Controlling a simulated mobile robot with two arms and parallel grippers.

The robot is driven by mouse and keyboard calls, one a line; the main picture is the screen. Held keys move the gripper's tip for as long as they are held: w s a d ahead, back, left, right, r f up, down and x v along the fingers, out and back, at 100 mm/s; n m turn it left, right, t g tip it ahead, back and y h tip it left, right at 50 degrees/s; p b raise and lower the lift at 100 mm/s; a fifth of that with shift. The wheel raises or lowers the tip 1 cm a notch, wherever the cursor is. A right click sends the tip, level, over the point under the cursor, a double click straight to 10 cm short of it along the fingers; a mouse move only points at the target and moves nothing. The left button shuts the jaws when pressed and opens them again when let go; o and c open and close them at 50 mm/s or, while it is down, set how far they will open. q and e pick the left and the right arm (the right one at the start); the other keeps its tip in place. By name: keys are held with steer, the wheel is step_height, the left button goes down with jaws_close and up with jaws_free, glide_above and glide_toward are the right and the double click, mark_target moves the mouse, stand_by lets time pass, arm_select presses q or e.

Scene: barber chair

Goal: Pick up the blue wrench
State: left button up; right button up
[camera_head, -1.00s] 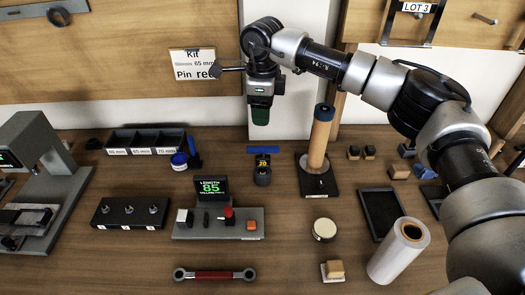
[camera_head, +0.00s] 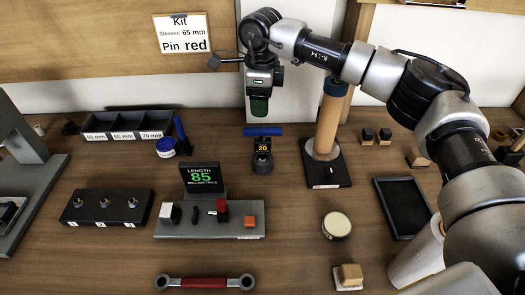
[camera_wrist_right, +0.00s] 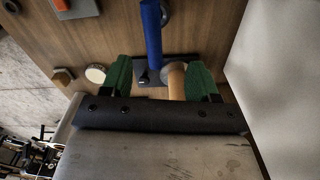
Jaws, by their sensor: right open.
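The blue wrench (camera_head: 263,131) shows as a blue bar lying left to right at the back of the workbench, just behind a small black unit reading 20. In the right wrist view it is a long blue bar (camera_wrist_right: 153,35) running up from between the green fingers. My right gripper (camera_head: 259,107) hangs with its green fingers down, a little above and behind the bar in the head view. In its wrist view the gripper (camera_wrist_right: 160,80) is open, with a wide gap and nothing gripped. My left gripper is not in view.
A tan roller on a black stand (camera_head: 329,122) rises close to the right of the gripper. The length gauge (camera_head: 208,229) and red-handled wrench (camera_head: 205,282) lie in front.

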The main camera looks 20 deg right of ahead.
mark_target(263, 135)
step_height(263, 135, down, 5)
steer(key=shift+s+r+p, duration=0.1)
steer(key=shift+r+p, duration=0.1)
steer(key=shift+p, duration=0.1)
steer(key=f, duration=0.1)
steer(key=f+p, duration=0.1)
steer(key=f, duration=0.1)
steer(key=s+f, duration=0.1)
steer(key=f, duration=0.1)
steer(key=shift+w+f, duration=0.15)
steer(key=shift+f, duration=0.1)
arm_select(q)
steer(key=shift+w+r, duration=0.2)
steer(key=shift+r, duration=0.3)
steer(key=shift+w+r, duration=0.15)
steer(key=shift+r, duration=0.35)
arm_select(e)
steer(key=shift+c, duration=0.2)
jaws_close()
